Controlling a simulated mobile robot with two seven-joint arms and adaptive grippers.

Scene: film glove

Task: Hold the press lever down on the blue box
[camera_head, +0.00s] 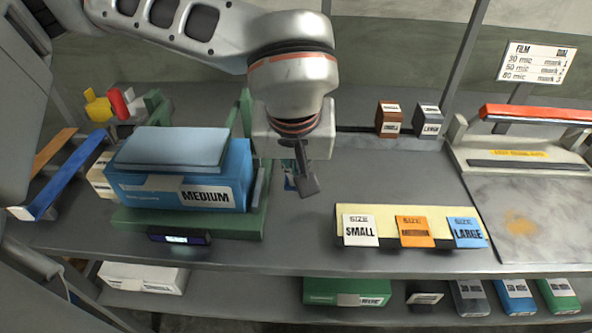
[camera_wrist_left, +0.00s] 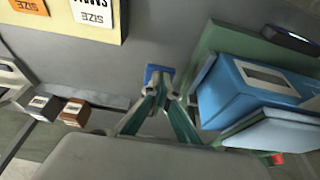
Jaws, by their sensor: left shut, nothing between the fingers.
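The blue box (camera_head: 225,188), labelled MEDIUM, sits in a green stand (camera_head: 190,222) at the left of the table. A paler blue-grey slab (camera_head: 172,147) lies on its top. The left wrist view also shows the box (camera_wrist_left: 235,95) at the right. My left gripper (camera_head: 308,188) is shut and empty, pointing down just right of the stand. In the left wrist view its fingertips (camera_wrist_left: 160,88) meet near a small blue piece (camera_wrist_left: 158,73); whether they touch it cannot be told. I cannot clearly make out a press lever. My right gripper is out of view.
A strip of SMALL, MEDIUM and LARGE cards (camera_head: 361,229) stands at the front. A red-handled device (camera_head: 536,113) is at the right, with two small boxes (camera_head: 389,119) at the back. A small display (camera_head: 180,238) is before the stand. The middle of the table is clear.

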